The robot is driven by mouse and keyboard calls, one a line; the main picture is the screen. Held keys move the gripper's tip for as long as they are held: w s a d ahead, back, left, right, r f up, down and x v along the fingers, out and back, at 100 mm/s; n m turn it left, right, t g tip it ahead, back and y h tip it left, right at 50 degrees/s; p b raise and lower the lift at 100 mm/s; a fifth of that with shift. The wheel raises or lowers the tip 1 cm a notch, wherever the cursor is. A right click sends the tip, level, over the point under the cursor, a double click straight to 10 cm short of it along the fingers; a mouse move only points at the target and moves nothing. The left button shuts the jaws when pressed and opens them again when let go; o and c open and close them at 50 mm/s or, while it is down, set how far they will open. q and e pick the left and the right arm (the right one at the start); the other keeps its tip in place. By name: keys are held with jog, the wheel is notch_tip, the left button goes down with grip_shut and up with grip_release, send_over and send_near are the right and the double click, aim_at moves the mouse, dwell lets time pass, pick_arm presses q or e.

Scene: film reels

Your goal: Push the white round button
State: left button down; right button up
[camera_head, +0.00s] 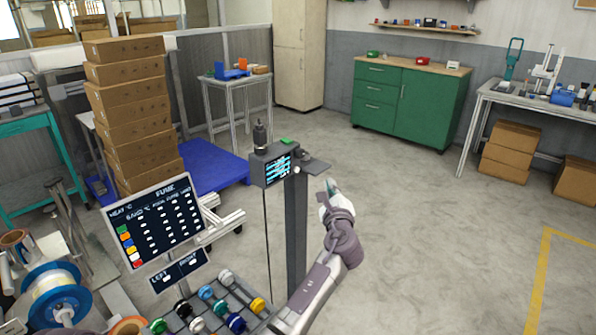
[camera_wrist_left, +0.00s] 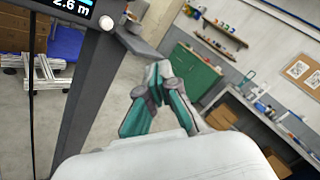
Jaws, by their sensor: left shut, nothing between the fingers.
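A dark post-mounted device (camera_head: 267,168) with a small lit screen stands at the middle of the head view. A small white round button (camera_head: 297,170) sits on its right side. In the left wrist view the white button (camera_wrist_left: 106,22) shows at the upper left, beside the screen. My left gripper (camera_head: 329,186) is to the right of the device and a little lower in the head view, apart from the button. Its teal fingers (camera_wrist_left: 160,68) are shut with nothing between them. My right gripper is not in view.
Stacked cardboard boxes (camera_head: 130,115) stand behind. A green cabinet (camera_head: 425,103) is at the back. The floor on the right is clear.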

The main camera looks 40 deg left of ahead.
pick_arm(q)
jog(key=a, duration=0.8)
jog(key=shift+w, duration=0.3)
dwell(1.1)
jog(key=shift+a, duration=0.45)
jog(key=shift+a, duration=0.4)
dwell(0.4)
jog(key=shift+d, duration=0.1)
dwell(0.4)
jog(key=shift+d, duration=0.7)
jog(key=shift+d, duration=0.1)
jog(key=d, duration=0.4)
jog(key=shift+s+d+p, duration=0.2)
jog(key=shift+d+p, duration=0.15)
jog(key=shift+d, duration=0.05)
